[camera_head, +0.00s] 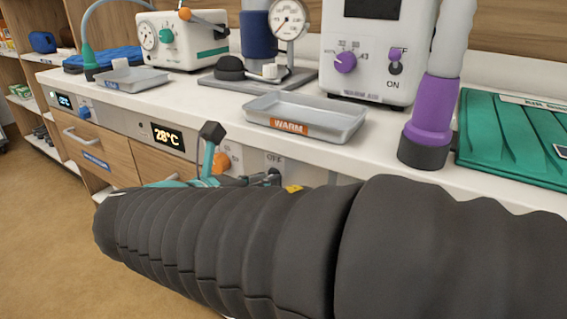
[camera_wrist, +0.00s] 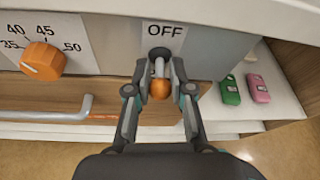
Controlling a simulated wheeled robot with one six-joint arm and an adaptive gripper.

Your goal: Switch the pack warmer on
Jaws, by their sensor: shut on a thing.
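The pack warmer's front panel (camera_head: 240,160) is set under the counter edge, with a display (camera_head: 168,138) reading 28°C. An orange dial (camera_wrist: 43,61) marked with temperatures sits left of its switch. The switch is a metal lever with an orange ball tip (camera_wrist: 160,89), below an OFF label (camera_wrist: 165,31). In the wrist view the ball appears below the lever's pivot; I cannot tell how far it is tilted. My gripper (camera_wrist: 160,82) is shut on the lever, one finger on each side. Any label below the lever is hidden by my gripper.
A drawer handle (camera_wrist: 60,110) is left of and below my gripper. Green (camera_wrist: 230,90) and pink (camera_wrist: 258,88) items lie on a shelf to the right. On the counter stand a WARM tray (camera_head: 305,118) and a warm-air unit (camera_head: 372,55) with its own dial and switch.

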